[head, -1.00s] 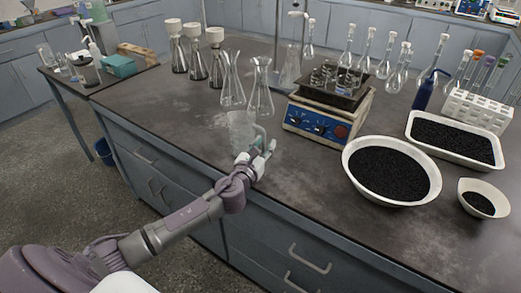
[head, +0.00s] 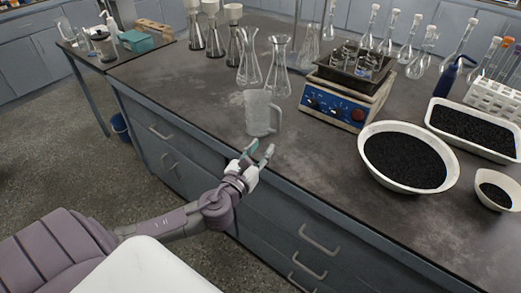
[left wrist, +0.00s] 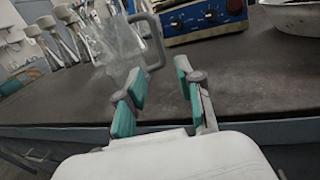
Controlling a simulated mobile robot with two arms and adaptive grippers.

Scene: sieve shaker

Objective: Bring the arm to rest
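My left gripper (head: 256,157) is at the front edge of the bench, in front of a clear plastic jug (head: 259,114) with a handle on its right. The gripper is open, with nothing between its fingers, and apart from the jug. In the left wrist view the two teal-padded fingers (left wrist: 160,92) stand apart, and the jug (left wrist: 118,45) shows beyond them with its handle. The jug stands upright on the bench in the head view. My right gripper is in neither view.
The dark bench top (head: 215,110) is clear left of the jug. A blue shaker (head: 345,95) stands behind right, with a white bowl of black grains (head: 455,172) and a white tray (head: 432,118) further right. Glass flasks (head: 249,65) stand behind the jug.

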